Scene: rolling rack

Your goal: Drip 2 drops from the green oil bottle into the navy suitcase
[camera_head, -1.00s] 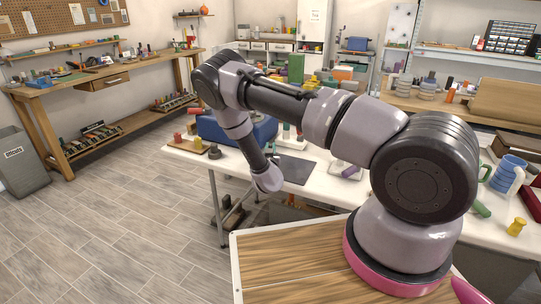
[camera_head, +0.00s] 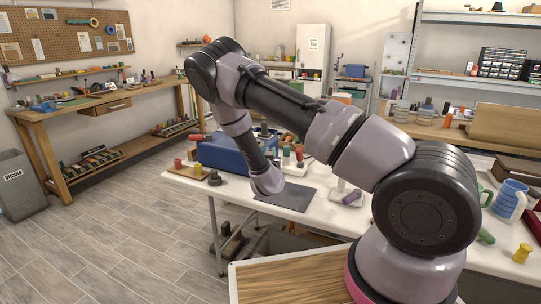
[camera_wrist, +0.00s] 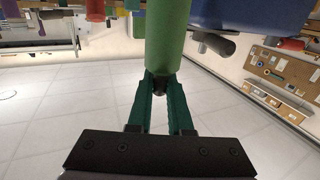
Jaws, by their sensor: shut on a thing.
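In the wrist view my gripper (camera_wrist: 160,86) is shut on the green oil bottle (camera_wrist: 168,40), a plain green cylinder with a dark narrow end between the fingertips. The bottle's other end runs out of the top of the picture. The navy suitcase (camera_head: 224,155) lies on the white table in the head view, partly hidden behind my arm. I cannot tell whether it is open. A navy surface at the upper right of the wrist view (camera_wrist: 270,16) looks like the suitcase, beside the bottle. In the head view my arm hides my gripper and the bottle.
The white table (camera_head: 238,202) holds a grey mat (camera_head: 292,199), a purple piece on a white block (camera_head: 348,196), a red-topped item (camera_head: 178,165) and small coloured parts. The floor at left is clear up to a grey bin (camera_head: 20,186).

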